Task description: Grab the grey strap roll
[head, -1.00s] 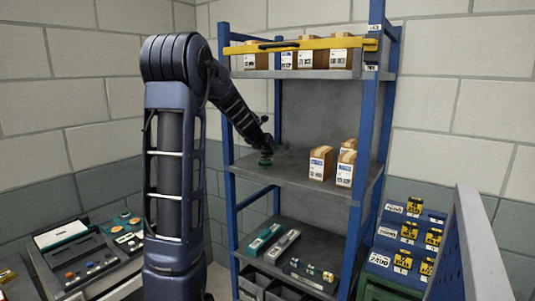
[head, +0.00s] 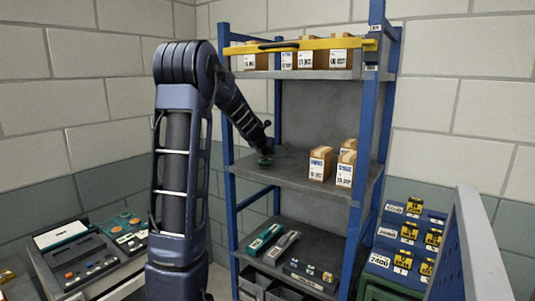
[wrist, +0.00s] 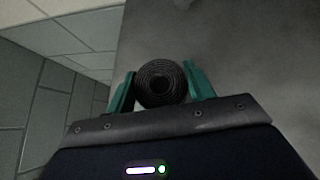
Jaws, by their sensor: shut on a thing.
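The grey strap roll (wrist: 161,83) is a dark coil with a round hole in its middle. In the wrist view it sits between the two green fingers of my gripper (wrist: 159,74), which touch it on both sides. My gripper is shut on the roll. In the head view my gripper (head: 265,161) is low over the left part of the rack's middle shelf (head: 285,172). The roll itself is too small to make out there, and I cannot tell whether it touches the shelf.
Several cartons (head: 320,164) stand on the right of the middle shelf. A yellow bar (head: 300,45) crosses the top shelf's front. Blue posts (head: 232,200) frame the rack. A console (head: 90,255) stands at left, and a perforated panel (head: 475,250) at front right.

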